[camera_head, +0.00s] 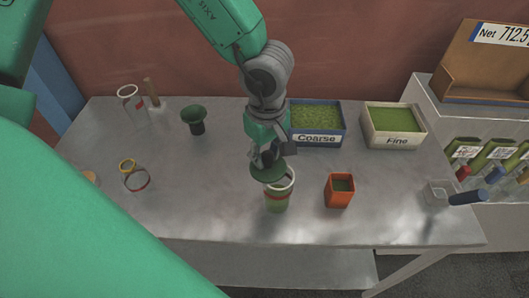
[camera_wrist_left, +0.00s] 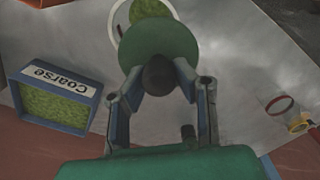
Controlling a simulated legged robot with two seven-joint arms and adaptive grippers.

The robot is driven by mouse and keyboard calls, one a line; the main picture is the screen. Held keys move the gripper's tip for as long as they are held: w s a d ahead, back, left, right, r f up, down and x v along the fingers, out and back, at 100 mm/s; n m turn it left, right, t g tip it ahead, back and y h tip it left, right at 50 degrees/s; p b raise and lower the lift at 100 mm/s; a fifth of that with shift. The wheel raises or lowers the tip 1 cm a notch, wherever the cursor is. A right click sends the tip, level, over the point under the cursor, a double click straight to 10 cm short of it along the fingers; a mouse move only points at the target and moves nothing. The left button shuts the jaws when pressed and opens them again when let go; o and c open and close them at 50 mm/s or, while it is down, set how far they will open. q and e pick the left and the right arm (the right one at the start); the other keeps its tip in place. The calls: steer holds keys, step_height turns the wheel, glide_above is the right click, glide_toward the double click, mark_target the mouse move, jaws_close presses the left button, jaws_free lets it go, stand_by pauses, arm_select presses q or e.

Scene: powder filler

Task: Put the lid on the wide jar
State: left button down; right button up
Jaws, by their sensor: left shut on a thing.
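My left gripper (camera_head: 266,157) is shut on the dark knob (camera_wrist_left: 159,76) of a round green lid (camera_head: 268,172). The lid also shows in the left wrist view (camera_wrist_left: 157,44). The wide jar (camera_head: 278,201), clear with a white rim, a red band and green powder in it, stands upright on the table. The lid is above the jar's mouth, off to its left in the head view, leaving the right part of the rim uncovered. In the left wrist view, the jar's rim (camera_wrist_left: 117,18) shows beyond the lid. Whether lid and rim touch is unclear. My right gripper is not in view.
An orange square container (camera_head: 340,191) stands right of the jar. The Coarse bin (camera_head: 317,139) and Fine bin (camera_head: 397,142) are behind. The table's front edge is close to the jar.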

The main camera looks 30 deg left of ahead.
arm_select(q)
steer(key=shift+s+d+f, duration=0.1)
steer(key=c, duration=1.5)
jaws_free()
steer(key=shift+o, duration=1.4)
steer(key=shift+a, duration=0.35)
steer(key=shift+r, duration=0.2)
steer(key=r, duration=1)
steer(key=shift+w+r, duration=0.15)
steer(key=shift+w, duration=0.1)
steer(key=shift+a+r, duration=0.15)
steer(key=shift+r, duration=0.4)
